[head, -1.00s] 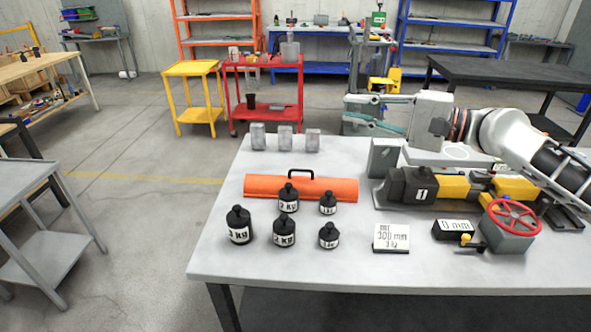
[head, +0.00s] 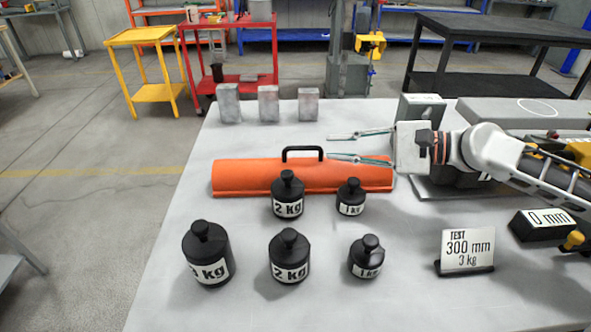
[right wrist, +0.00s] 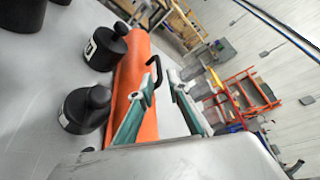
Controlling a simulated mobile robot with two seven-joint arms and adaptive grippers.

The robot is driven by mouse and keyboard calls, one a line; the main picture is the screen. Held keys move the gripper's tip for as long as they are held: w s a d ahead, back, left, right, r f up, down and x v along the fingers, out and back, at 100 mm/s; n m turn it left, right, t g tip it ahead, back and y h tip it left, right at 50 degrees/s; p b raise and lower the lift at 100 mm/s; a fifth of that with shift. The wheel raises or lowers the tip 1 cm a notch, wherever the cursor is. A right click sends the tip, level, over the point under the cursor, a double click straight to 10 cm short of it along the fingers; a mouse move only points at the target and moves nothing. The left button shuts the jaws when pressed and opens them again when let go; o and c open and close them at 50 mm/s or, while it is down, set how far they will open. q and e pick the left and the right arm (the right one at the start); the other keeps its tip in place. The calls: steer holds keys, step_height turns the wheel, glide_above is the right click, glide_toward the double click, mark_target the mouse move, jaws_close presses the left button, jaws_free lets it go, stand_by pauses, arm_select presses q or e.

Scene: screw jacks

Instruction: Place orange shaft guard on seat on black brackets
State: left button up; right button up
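The orange shaft guard (head: 240,178) lies lengthwise on the light grey table, with a black handle (head: 303,151) on top. It also shows in the right wrist view (right wrist: 134,75). My right gripper (head: 346,147) comes in from the right, above the guard's right end. Its two fingers are apart and hold nothing; in the right wrist view (right wrist: 157,88) they point along the guard toward the handle. I cannot make out the black brackets with the seat for certain; my right arm covers part of the machine at the right. My left gripper is not in view.
Several black weights, such as the 3 kg one (head: 207,256), stand in front of the guard. Three grey blocks (head: 268,103) stand behind it. A 300 mm sign (head: 468,251) and a 0 mm block (head: 541,225) are at the right.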

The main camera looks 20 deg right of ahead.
mark_target(302, 147)
steer(key=shift+r+x, duration=0.2)
steer(key=shift+x, duration=0.8)
steer(key=shift+f+x, duration=0.15)
steer(key=shift+x, duration=1.3)
steer(key=shift+f+x, duration=0.15)
steer(key=shift+x, duration=1.35)
steer(key=shift+s, duration=0.2)
jaws_close()
steer(key=shift+r, duration=0.25)
